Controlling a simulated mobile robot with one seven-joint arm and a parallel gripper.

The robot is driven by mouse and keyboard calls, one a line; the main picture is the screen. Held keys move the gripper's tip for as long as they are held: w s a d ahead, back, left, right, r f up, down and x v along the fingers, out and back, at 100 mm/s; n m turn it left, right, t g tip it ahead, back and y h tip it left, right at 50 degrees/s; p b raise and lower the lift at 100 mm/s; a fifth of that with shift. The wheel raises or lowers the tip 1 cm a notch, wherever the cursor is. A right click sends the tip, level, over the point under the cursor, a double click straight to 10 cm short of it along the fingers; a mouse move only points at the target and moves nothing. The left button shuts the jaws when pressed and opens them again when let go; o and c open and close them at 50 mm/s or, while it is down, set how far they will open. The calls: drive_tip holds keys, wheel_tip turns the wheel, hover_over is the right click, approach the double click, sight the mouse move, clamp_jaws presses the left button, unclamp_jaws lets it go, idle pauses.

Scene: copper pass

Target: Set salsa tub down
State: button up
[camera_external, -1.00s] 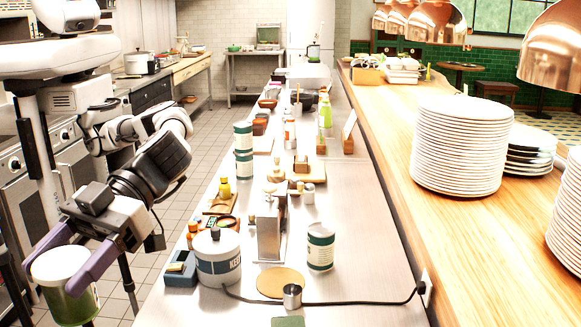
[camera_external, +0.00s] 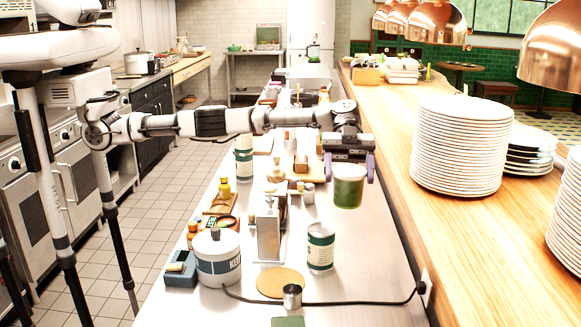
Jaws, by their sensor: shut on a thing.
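The salsa tub (camera_external: 348,188), green with a pale rim, is upright at the right side of the steel counter (camera_external: 365,255). My gripper (camera_external: 349,172) reaches across the counter from the left and is shut on the tub, its purple fingers on either side. The tub's top is partly hidden by the gripper. I cannot tell whether its base touches the counter or hangs just above it.
A white-and-green can (camera_external: 320,246) stands in front of the tub. A metal dispenser (camera_external: 269,232), a white kettle-like pot (camera_external: 217,258) and a round tan board (camera_external: 281,283) are nearer the camera. A raised wooden ledge (camera_external: 455,235) with plate stacks (camera_external: 460,150) borders the right. Bare counter lies right of the can.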

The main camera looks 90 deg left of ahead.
drive_tip(key=w+a+n+t, duration=0.1)
drive_tip(key=w+a+t, duration=0.15)
drive_tip(key=a, duration=0.85)
drive_tip(key=w+a+n+t, duration=0.1)
drive_tip(key=w+a+n, duration=0.15)
drive_tip(key=a, duration=0.95)
drive_tip(key=shift+m, duration=0.45)
drive_tip(key=shift+a+f+b, duration=0.2)
drive_tip(key=shift+f+b, duration=3.8)
drive_tip(key=shift+f, duration=5.5)
drive_tip(key=shift+f, duration=0.1)
drive_tip(key=shift+f, duration=0.15)
drive_tip(key=o, duration=1.2)
drive_tip(key=shift+o, duration=0.2)
